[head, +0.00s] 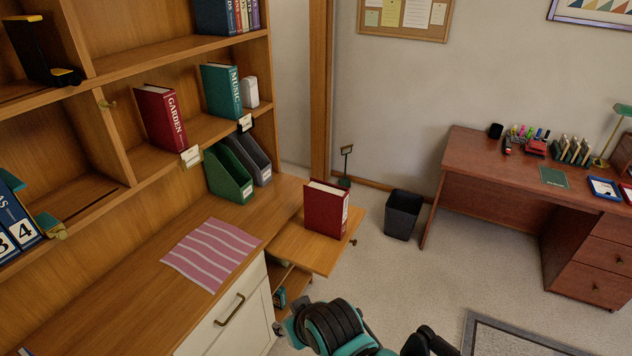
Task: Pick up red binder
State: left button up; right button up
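A thick red binder (325,208) stands upright on a small wooden pull-out board, with a white label on its spine. Another red volume, marked GARDEN (162,115), stands on the middle shelf at the left. Black and teal parts of my own arms show at the bottom centre, below the board and apart from the binder. I make out neither gripper's fingertips, so I see no gripper at either red volume.
The pull-out board (290,247) juts from the wooden bookcase counter. A pink striped cloth (211,252) lies on the counter, near green and grey file holders (229,174). A black bin (403,214) stands behind the board. A desk (480,160) is at right; carpet between is clear.

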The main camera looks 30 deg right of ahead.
aim_at(325, 203)
jog(key=z, duration=1.15)
jog(key=i+z, duration=0.3)
jog(key=i, duration=0.55)
jog(key=i+j+z, duration=0.1)
jog(key=i+z, duration=0.15)
jog(key=i, duration=0.6)
